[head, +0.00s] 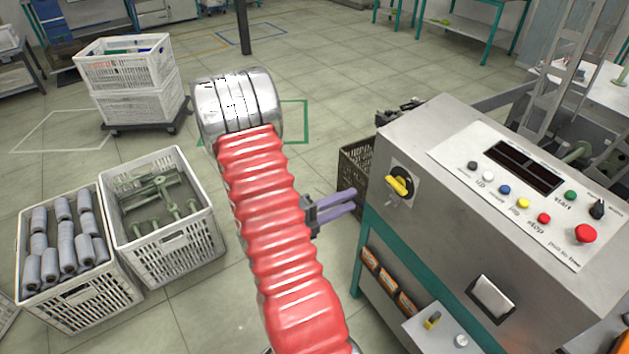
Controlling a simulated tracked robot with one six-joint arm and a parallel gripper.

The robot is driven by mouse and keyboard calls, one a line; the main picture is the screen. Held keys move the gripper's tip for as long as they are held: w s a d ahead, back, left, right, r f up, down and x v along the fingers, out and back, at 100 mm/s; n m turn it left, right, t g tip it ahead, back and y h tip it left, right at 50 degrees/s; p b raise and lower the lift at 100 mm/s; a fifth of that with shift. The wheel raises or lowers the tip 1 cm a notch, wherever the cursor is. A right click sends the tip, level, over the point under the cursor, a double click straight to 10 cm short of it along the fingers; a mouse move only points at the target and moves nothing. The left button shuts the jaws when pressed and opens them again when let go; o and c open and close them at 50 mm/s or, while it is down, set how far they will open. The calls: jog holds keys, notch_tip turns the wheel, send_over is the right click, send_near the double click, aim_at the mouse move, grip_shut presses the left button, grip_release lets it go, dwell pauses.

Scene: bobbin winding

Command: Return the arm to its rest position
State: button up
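My arm in its red ribbed sleeve rises through the middle of the head view, with a shiny metal joint at its top. My gripper (354,205) shows partly behind the sleeve, its purple fingers pointing right towards the grey machine cabinet (400,150). The fingers look close together, and nothing shows between them. Part of the gripper is hidden by the sleeve, so I cannot tell how far it is open.
A dark crate (352,170) stands beside the cabinet. Open floor lies behind my arm.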

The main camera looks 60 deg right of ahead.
dwell(0.4)
jog(key=s+a+f+m+g+y, duration=0.2)
jog(key=s+a+f+m+y, duration=0.3)
jog(key=m, duration=0.6)
jog(key=w+a+r+m+t+y, duration=0.1)
jog(key=a+m+y, duration=0.2)
jog(key=a+m, duration=0.25)
jog(key=a+r+m+t+y, duration=0.1)
jog(key=a+r+m+y, duration=0.1)
jog(key=a+m, duration=0.35)
jog(key=w+a+r+m+t+y, duration=0.2)
jog(key=w+a+r+m+t, duration=0.3)
jog(key=a, duration=0.3)
jog(key=w+a+r+m+t+y, duration=0.25)
jog(key=w+a+m+t, duration=0.2)
jog(key=w+a, duration=0.3)
jog(key=a+r+t+y, duration=0.1)
jog(key=a+r+t, duration=0.4)
jog(key=a+r, duration=0.6)
jog(key=shift+w+a+r+n, duration=0.2)
jog(key=shift+r+n, duration=0.25)
jog(key=shift+r, duration=0.45)
